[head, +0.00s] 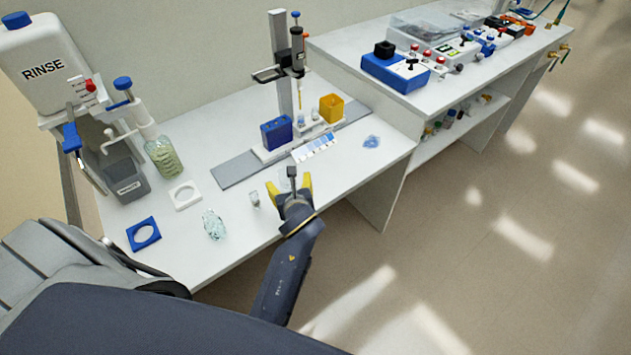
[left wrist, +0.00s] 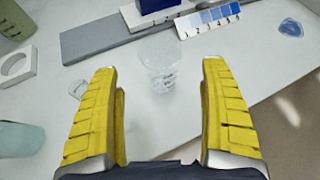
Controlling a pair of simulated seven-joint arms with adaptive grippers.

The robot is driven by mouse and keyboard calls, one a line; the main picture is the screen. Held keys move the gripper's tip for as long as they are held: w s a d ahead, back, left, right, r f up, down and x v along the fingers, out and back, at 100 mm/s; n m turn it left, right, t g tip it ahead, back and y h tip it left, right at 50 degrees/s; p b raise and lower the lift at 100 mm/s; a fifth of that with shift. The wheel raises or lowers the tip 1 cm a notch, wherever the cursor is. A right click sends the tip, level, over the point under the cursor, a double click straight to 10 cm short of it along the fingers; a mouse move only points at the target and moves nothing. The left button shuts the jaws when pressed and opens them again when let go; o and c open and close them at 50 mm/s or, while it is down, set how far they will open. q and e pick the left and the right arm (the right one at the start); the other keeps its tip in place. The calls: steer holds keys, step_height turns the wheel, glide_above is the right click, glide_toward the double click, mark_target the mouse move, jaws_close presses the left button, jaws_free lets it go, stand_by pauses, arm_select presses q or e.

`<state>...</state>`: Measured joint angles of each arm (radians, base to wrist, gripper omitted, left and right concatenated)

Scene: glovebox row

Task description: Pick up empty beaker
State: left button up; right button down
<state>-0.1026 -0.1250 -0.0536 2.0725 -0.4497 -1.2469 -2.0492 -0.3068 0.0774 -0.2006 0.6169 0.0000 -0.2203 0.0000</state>
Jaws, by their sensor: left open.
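A clear beaker with dark markings (left wrist: 160,62) stands upright on the white bench in the left wrist view. It looks empty. It is ahead of my left gripper (left wrist: 160,95), centred between the two yellow fingers and apart from both. In the head view my left gripper (head: 289,184) is over the front part of the bench, open and holding nothing, and largely hides the beaker. My right gripper is not in view.
A small clear cup (head: 254,199) and a glass with pale teal contents (head: 214,225) stand to the left. A grey plate (head: 235,172), a colour strip (head: 314,147) and a blue box (head: 277,132) lie behind. A blue patch (head: 371,142) is at right.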

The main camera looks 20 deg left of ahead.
mark_target(289, 183)
arm_select(q)
steer(key=shift+s+d+f, duration=0.2)
steer(key=shift+d+f, duration=0.05)
steer(key=shift+f, duration=0.25)
steer(key=shift+w+a+f+m+g, duration=0.15)
steer(key=shift+w+f+m+g, duration=0.05)
steer(key=shift+w+m+g, duration=0.1)
steer(key=shift+x, duration=3.25)
steer(key=c, duration=1.1)
